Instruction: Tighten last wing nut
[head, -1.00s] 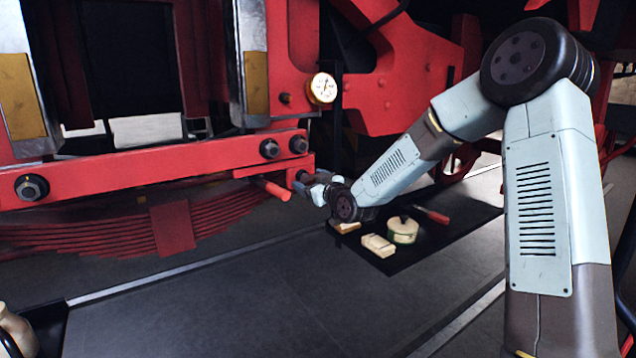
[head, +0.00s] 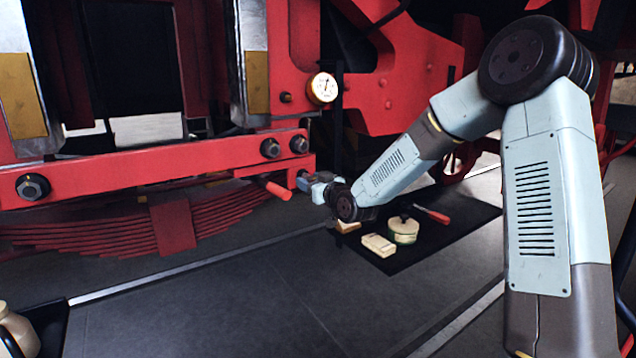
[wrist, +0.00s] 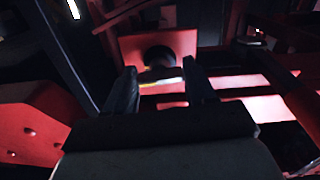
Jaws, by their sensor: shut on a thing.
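My gripper (head: 308,184) reaches left to the end of the red beam (head: 140,172) in the head view, just right of a red rod. In the wrist view my gripper (wrist: 160,80) has a finger on each side of a dark nut with a brassy edge, the wing nut (wrist: 166,77). The nut sits in front of a red plate (wrist: 130,48) with a dark round boss. The fingers are shut on the nut. Its wings and threads are too dark to make out, and the gripper hides it in the head view.
A red rod end (head: 272,187) sticks out close to my gripper. The floor in front is clear.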

